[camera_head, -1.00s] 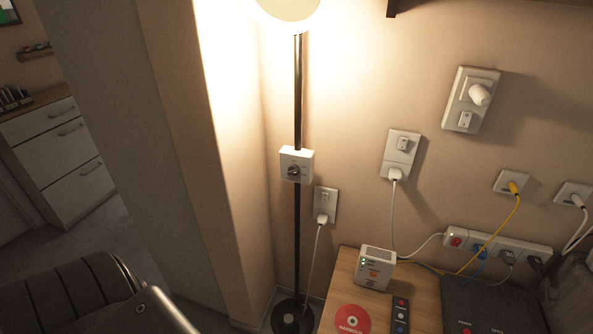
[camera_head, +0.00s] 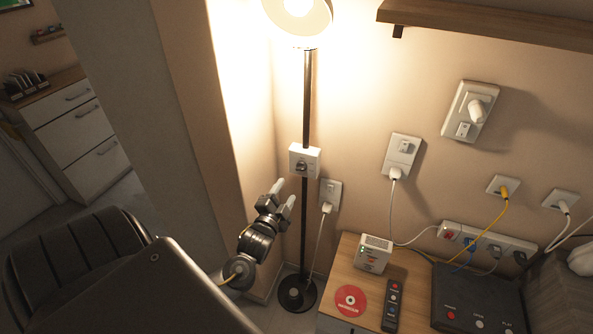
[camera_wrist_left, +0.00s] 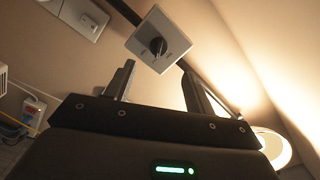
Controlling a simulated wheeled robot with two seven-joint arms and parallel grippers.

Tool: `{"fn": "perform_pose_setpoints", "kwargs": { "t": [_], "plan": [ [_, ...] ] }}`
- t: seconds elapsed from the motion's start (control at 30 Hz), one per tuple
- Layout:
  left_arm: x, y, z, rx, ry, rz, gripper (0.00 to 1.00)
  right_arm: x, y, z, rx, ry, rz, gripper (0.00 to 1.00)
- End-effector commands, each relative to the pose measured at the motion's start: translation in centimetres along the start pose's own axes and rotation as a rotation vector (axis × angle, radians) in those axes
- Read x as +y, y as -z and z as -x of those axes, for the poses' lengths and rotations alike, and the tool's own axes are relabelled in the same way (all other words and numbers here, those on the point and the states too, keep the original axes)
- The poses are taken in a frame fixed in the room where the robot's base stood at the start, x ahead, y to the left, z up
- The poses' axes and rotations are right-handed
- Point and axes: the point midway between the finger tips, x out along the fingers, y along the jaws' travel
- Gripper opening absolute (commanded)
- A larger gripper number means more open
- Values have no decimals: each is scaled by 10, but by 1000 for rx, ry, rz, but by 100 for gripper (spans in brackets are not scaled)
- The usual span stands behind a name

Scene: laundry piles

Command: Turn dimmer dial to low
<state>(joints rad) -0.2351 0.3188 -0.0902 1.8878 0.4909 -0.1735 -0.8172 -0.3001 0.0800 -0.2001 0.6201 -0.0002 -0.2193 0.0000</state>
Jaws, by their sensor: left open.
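The dimmer dial is a dark round knob (camera_head: 301,165) on a white square box (camera_head: 313,158) fixed to the pole of a lit floor lamp (camera_head: 298,14). In the left wrist view the knob (camera_wrist_left: 157,46) sits on the face of the white box (camera_wrist_left: 176,40), beyond and between my fingertips; small lettering beside it is too small to read. My left gripper (camera_head: 284,194) is open and empty, below and left of the box, apart from it. It also shows in the left wrist view (camera_wrist_left: 156,80). My right gripper is not in view.
A wooden table (camera_head: 345,262) at lower right bears a white device (camera_head: 374,254), a red disc (camera_head: 350,300), a remote (camera_head: 391,305) and a black box (camera_head: 475,300). Wall sockets (camera_head: 400,155) with cables are right of the pole. A wall corner is close on the left.

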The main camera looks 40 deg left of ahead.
Motion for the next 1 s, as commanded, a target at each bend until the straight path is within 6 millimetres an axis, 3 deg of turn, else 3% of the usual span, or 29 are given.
{"fn": "perform_pose_setpoints", "kwargs": {
  "t": [0.17, 0.4, 0.6, 1.0],
  "plan": [
    [-2, 1, -24, 0, 1, -1, 54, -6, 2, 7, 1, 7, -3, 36],
    [-2, 1, -69, 0, 0, 0, 54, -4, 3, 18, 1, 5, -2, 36],
    [-1, 1, -96, 1, -1, 0, 54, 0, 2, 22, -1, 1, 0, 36],
    [1, 0, -105, 0, -2, 1, 54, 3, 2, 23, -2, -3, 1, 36]
  ]
}}
